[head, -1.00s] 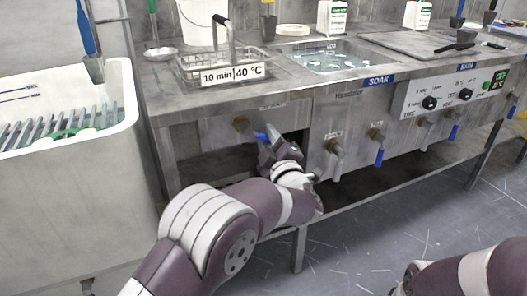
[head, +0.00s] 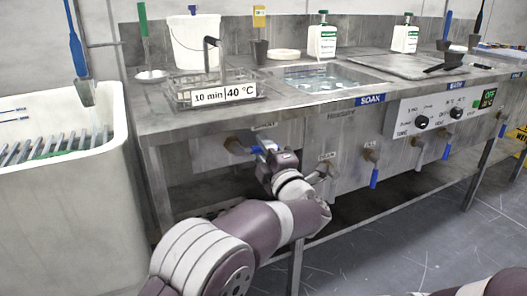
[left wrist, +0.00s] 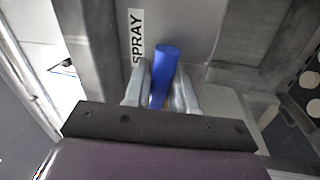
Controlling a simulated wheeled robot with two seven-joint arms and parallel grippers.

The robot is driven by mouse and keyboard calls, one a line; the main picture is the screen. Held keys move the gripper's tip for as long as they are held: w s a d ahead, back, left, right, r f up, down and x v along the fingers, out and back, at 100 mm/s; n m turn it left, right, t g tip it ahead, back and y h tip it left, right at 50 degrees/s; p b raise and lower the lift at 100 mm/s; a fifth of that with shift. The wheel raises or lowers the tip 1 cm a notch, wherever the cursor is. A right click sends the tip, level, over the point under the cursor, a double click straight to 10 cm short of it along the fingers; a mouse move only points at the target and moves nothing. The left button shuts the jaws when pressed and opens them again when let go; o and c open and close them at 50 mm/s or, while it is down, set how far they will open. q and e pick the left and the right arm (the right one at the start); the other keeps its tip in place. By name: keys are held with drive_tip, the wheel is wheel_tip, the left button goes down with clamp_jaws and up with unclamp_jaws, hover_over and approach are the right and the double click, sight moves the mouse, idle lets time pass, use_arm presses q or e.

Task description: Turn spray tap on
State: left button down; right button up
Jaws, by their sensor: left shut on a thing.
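The spray tap (head: 234,146) is a brass fitting on the front of the steel bench, below the rack. Its blue handle (head: 257,150) points sideways to the right in the head view. My left gripper (head: 270,151) is shut on this handle. In the left wrist view, the blue handle (left wrist: 164,66) stands between the two grey fingers of the left gripper (left wrist: 161,90). The SPRAY label (left wrist: 137,36) is on the panel beside it. The fingers hide part of the handle. My right gripper is out of view.
More taps with blue handles (head: 374,178) line the bench front to the right. A grey spout (head: 322,172) is close to my left gripper's right side. A bench leg (head: 296,262) is below. A white tank (head: 75,190) stands at the left.

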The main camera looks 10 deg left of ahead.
use_arm(q)
drive_tip(key=c, duration=1.1)
unclamp_jaws()
drive_tip(key=p+v, duration=0.4)
drive_tip(key=v, duration=0.8)
drive_tip(key=shift+s+d+f, duration=0.1)
drive_tip(key=shift+s+d, duration=0.05)
drive_tip(key=shift+s, duration=0.15)
